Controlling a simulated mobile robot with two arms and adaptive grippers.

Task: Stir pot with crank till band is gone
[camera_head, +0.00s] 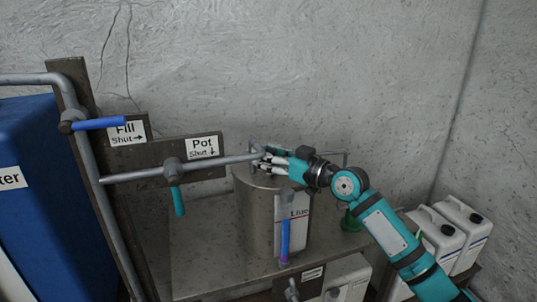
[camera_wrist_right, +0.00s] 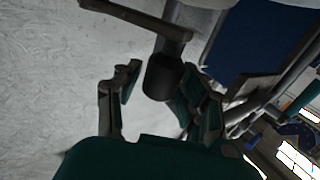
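The metal pot (camera_head: 257,215) stands on a metal bench against the wall, with a white label partly in view. An upright gauge tube on its front shows blue (camera_head: 286,232) with a purple band (camera_head: 284,260) at the bottom. My right gripper (camera_head: 266,161) is over the pot's top, beside the grey crank (camera_head: 254,148), which it partly hides. In the right wrist view, the crank's dark knob (camera_wrist_right: 162,78) hangs from its arm (camera_wrist_right: 140,15) between my spread fingers (camera_wrist_right: 158,98). A gap shows between the left finger and the knob. My left gripper is out of view.
A pipe (camera_head: 125,179) runs to the pot's top, past the "Pot" sign (camera_head: 202,147) and a teal valve handle (camera_head: 178,201). A blue valve handle (camera_head: 98,124) and blue tank (camera_head: 40,190) are left. White jugs (camera_head: 465,220) stand right.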

